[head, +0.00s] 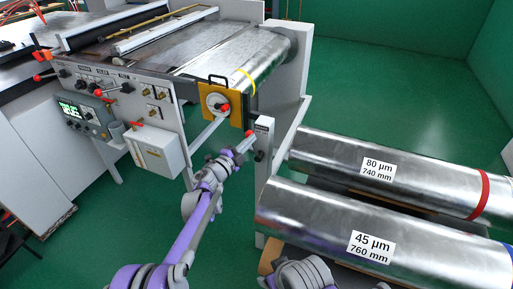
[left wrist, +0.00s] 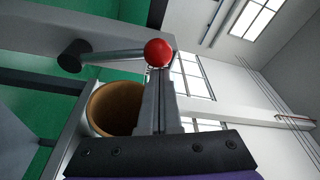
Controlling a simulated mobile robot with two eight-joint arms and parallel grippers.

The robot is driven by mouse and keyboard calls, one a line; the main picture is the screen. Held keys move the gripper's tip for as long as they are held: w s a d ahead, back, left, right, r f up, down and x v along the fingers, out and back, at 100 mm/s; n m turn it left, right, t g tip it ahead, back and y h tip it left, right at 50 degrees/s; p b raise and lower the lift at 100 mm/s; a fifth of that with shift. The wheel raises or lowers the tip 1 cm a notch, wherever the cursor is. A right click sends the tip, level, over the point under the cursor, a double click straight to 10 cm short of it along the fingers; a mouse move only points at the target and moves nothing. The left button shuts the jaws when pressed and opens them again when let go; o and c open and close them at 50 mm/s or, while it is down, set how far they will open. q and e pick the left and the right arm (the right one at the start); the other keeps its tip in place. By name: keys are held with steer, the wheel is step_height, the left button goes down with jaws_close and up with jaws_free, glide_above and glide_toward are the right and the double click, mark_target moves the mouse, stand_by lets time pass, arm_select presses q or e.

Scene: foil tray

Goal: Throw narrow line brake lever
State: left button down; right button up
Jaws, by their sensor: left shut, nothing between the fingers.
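A lever with a red ball knob (head: 249,134) sits on a grey post (head: 264,165) at the right end of the machine. In the left wrist view the red knob (left wrist: 158,52) ends a grey rod (left wrist: 115,55) that runs left to a dark round pivot (left wrist: 74,55). My left gripper (head: 240,146) is at the knob, its fingers shut with nothing between them. In the left wrist view its fingertips (left wrist: 157,80) are just below the knob; whether they touch it I cannot tell. The label on the post is too small to read.
Two large foil rolls, marked 80 µm (head: 330,160) and 45 µm (head: 310,220), lie to the right of the post. A yellow plate (head: 212,88) with another red knob (head: 225,108) is at the upper left. A light grey box (head: 157,150) hangs left. Green floor is open below.

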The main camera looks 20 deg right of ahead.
arm_select(q)
steer(key=shift+w+a+f+n+t+b, duration=0.15)
steer(key=shift+w+a+f+n+b, duration=0.1)
steer(key=shift+w+a+n+b, duration=0.3)
steer(key=shift+w+a+f+n+t+b, duration=0.15)
steer(key=shift+w+a+f+n+b, duration=0.1)
steer(key=shift+w+a+n+b, duration=0.3)
steer(key=shift+w, duration=0.1)
